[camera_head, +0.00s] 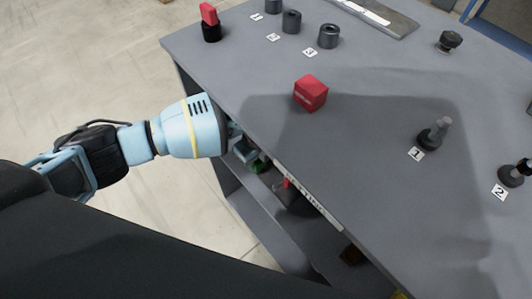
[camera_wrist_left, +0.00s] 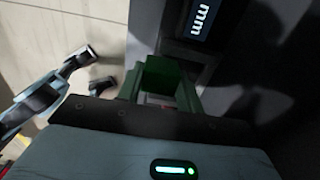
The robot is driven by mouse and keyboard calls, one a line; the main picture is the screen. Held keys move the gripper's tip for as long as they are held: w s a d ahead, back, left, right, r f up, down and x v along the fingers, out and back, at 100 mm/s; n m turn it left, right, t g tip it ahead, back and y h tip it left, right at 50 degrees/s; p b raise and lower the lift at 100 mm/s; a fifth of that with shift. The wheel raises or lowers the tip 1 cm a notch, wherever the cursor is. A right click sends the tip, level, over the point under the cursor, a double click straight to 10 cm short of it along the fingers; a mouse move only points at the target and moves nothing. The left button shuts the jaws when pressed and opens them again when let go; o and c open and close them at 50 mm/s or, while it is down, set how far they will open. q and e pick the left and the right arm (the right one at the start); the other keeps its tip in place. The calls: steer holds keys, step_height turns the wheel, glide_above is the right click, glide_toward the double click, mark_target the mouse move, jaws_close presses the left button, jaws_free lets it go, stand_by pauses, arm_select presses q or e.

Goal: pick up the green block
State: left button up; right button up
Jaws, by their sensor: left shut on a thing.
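The green block (camera_head: 257,166) shows as a small green patch at the table's near edge, low beside the shelf space. My right gripper is in neither view.
A grey table (camera_head: 240,60) has a red cube (camera_head: 311,93), dark cylinders (camera_head: 329,36) and knobbed pegs (camera_head: 434,133) with number labels. A red block (camera_head: 209,14) stands on a black cylinder (camera_head: 212,32). The table edge is close to my left gripper.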

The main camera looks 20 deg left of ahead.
arm_select(q)
steer(key=s+a+r+p, duration=0.1)
steer(key=s+a+p, duration=0.1)
steer(key=s+a, duration=0.5)
steer(key=s, duration=0.3)
steer(key=shift+s, duration=0.2)
steer(key=shift+d, duration=0.1)
